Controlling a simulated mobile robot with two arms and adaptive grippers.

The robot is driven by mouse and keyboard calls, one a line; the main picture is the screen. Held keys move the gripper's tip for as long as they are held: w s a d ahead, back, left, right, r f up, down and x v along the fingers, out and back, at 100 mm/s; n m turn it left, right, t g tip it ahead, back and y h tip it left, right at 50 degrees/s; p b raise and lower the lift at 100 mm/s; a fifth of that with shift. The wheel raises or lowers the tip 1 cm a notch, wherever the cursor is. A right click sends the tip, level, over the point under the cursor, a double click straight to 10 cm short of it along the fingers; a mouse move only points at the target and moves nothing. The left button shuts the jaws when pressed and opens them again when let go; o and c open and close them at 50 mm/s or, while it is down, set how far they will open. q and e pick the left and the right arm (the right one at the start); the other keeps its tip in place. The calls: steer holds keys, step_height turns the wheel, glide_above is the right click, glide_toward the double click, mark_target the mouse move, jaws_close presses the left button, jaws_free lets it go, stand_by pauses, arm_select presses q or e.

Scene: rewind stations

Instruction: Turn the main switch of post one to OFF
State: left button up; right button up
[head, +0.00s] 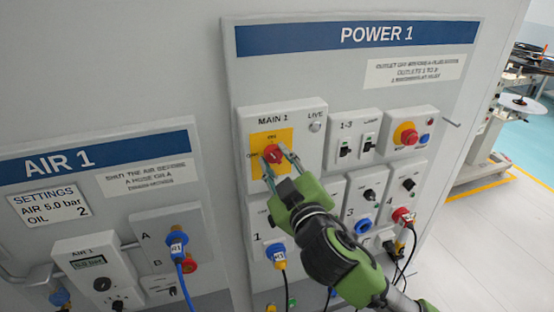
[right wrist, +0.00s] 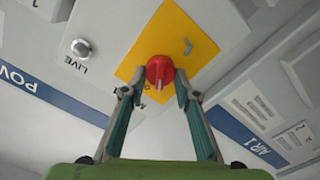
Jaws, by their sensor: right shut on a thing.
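The main switch of post one is a red rotary knob (head: 272,154) on a yellow plate (head: 258,141) under the label MAIN 1. ON is printed above the knob and OFF to its left. My right gripper (head: 277,166) reaches up from below with its fingers at the knob. In the right wrist view the red knob (right wrist: 160,72) sits between the fingertips of my right gripper (right wrist: 160,84), which is shut on it. A pale line shows on the knob's face; which label it points to is hard to tell. My left gripper is not in view.
The POWER 1 panel (head: 462,40) also carries a LIVE lamp (head: 315,126), a red stop button on yellow (head: 405,134), and sockets with plugs below. The AIR 1 panel (head: 120,152) stands at left. Open floor (head: 500,230) lies at right.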

steer(key=n, duration=0.5)
steer(key=shift+n, duration=2.1)
steer(key=shift+r, duration=0.1)
steer(key=o, duration=1.1)
steer(key=shift+w, duration=0.1)
steer(key=shift+w+f, duration=0.1)
steer(key=shift+f, duration=0.1)
steer(key=shift+a, duration=0.1)
steer(key=shift+f, duration=0.2)
